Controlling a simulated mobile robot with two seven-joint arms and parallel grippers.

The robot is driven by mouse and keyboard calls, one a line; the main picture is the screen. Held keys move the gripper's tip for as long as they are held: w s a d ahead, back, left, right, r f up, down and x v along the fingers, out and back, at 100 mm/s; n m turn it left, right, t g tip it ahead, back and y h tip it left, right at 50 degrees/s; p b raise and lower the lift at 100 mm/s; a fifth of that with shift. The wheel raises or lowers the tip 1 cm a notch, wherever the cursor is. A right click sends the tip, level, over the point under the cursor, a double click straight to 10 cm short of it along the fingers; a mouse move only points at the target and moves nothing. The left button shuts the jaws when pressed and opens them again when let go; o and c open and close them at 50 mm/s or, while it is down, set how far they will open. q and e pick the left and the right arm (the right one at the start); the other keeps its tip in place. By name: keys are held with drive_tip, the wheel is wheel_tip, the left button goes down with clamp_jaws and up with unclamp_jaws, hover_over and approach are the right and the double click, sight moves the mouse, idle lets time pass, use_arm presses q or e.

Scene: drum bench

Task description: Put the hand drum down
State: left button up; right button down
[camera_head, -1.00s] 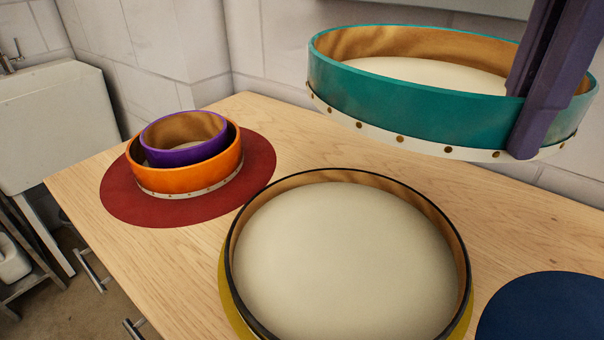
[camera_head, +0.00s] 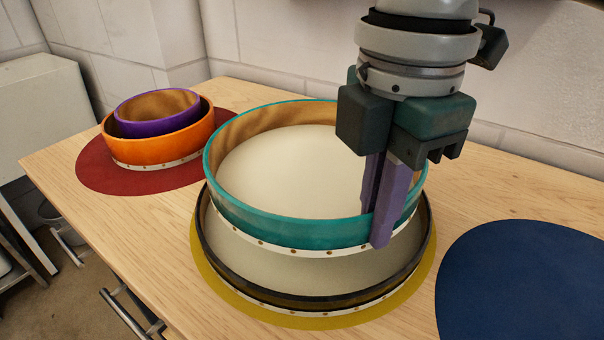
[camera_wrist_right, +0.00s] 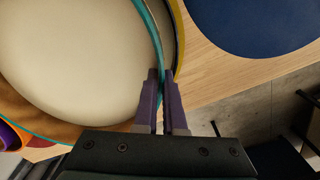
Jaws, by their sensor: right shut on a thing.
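The teal hand drum (camera_head: 290,232) is in my right gripper (camera_head: 380,225), which is shut on the right part of its rim. The right wrist view shows the teal rim (camera_wrist_right: 158,50) between the two purple fingers (camera_wrist_right: 162,100). The teal drum is over the larger black-rimmed drum (camera_head: 290,298), inside or just above its opening, slightly tilted. I cannot tell whether they touch. The black-rimmed drum stands on a yellow round mat (camera_head: 215,290). My left gripper is in neither view.
An orange drum (camera_head: 160,147) with a purple drum (camera_head: 150,127) nested in it stands on a red round mat (camera_head: 95,175) at the left. An empty dark blue round mat (camera_head: 520,280) lies at the right, also in the right wrist view (camera_wrist_right: 255,22). A wall runs behind the wooden bench (camera_head: 80,225).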

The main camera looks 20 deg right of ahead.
sight(362, 279)
wheel_tip(362, 279, down, 5)
drive_tip(key=shift+b, duration=0.55)
drive_tip(key=shift+f, duration=0.45)
drive_tip(key=c, duration=1.3)
unclamp_jaws()
